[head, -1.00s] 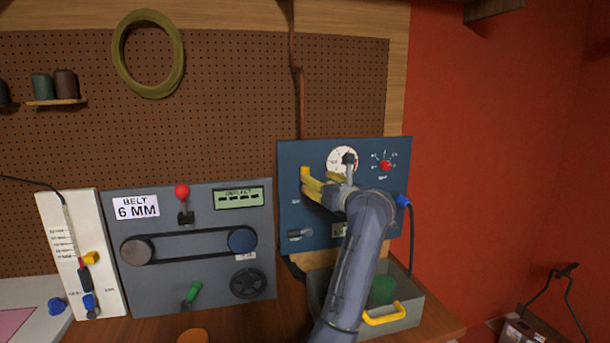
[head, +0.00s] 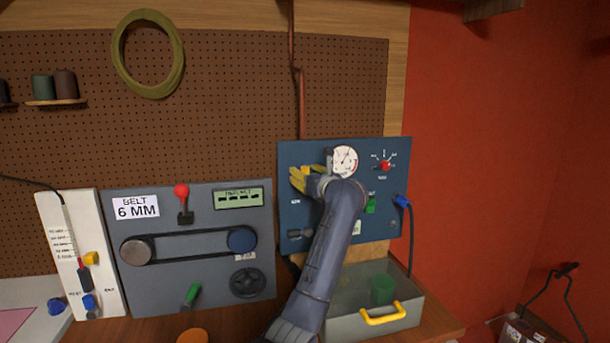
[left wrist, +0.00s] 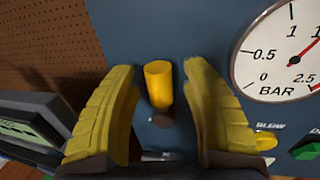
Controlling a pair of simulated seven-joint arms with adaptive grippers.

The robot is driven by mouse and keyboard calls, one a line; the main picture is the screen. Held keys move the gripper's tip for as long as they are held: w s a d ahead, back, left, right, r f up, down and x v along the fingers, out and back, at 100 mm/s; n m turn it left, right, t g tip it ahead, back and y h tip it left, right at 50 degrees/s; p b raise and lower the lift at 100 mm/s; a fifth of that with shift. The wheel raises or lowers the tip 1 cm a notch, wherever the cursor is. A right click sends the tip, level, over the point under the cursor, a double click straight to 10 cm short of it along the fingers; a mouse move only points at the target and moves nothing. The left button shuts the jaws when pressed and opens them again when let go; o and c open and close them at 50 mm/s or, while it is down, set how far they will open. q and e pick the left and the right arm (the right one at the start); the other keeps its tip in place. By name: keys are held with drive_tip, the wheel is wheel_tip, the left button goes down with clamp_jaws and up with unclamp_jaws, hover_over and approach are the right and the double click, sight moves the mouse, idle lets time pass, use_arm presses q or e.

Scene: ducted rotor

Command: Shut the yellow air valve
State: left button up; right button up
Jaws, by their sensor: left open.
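The yellow air valve handle (left wrist: 158,84) is a short cylinder on the blue panel (head: 400,220), pointing up in the left wrist view above a dark pivot. My left gripper (head: 305,177) is open at the upper left of the panel. Its yellow fingers in the left wrist view (left wrist: 158,66) stand on both sides of the handle, with visible gaps. In the head view I cannot tell the handle from the yellow fingers. My right gripper is not in view.
A round pressure gauge (head: 344,162) sits just right of the gripper. A red knob (head: 384,166) and green button (head: 370,204) are farther right. A grey lever (head: 299,234) is below. A bin (head: 345,325) with a yellow handle stands under the panel. The belt panel (head: 130,205) is at left.

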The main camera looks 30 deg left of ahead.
use_arm(q)
clamp_jaws()
